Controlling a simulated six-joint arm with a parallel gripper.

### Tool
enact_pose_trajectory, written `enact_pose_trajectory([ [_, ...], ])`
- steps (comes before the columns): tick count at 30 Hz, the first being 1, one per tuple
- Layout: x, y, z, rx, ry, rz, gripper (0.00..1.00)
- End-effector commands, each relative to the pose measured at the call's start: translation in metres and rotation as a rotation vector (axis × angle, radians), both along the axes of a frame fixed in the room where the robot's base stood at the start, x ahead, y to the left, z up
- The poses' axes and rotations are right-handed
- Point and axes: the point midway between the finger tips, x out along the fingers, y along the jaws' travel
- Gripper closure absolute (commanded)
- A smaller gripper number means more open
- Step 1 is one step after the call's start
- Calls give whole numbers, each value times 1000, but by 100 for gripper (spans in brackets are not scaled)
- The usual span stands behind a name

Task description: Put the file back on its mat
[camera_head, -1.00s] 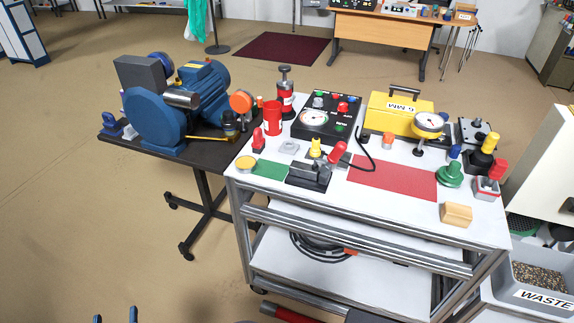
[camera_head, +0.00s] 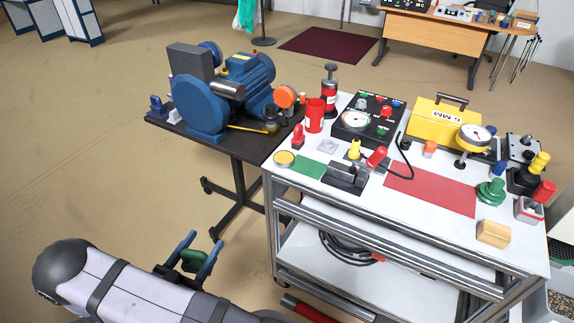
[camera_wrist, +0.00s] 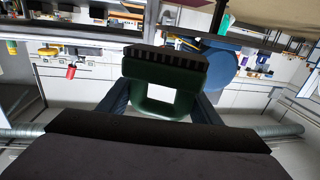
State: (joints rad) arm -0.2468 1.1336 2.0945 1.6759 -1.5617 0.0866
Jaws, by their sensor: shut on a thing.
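My gripper (camera_head: 195,256) is low at the front left, apart from the cart, with blue jaws. It is shut on a dark green piece (camera_head: 193,262). In the wrist view the held piece (camera_wrist: 165,78) is a green loop-shaped body with a black ridged strip on it. I cannot tell for certain that it is the file; no other file is clear. On the cart top lie a green mat (camera_head: 303,167), partly hidden by a black block, and a bare red mat (camera_head: 435,189).
The white cart (camera_head: 400,212) stands right of my gripper. It carries a black clamp block (camera_head: 345,176), a control box (camera_head: 368,118), a yellow case (camera_head: 440,122) and a wooden block (camera_head: 493,234). A blue grinder (camera_head: 215,100) stands on a dark table behind.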

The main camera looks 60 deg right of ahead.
Motion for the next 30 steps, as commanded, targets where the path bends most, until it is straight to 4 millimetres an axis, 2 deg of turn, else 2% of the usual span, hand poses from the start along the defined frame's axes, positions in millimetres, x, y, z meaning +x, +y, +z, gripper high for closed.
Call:
enact_pose_trajectory([
  [1,-10,-21,6,-1,-2,-68,65],
  [3,-22,-44,12,0,-4,-146,65],
  [11,-77,-125,34,-2,-4,-431,65],
  [18,-135,-196,60,-3,-6,-651,65],
  [24,-187,-255,85,-4,-7,-789,65],
  [30,-228,-307,115,-5,-7,-851,65],
])
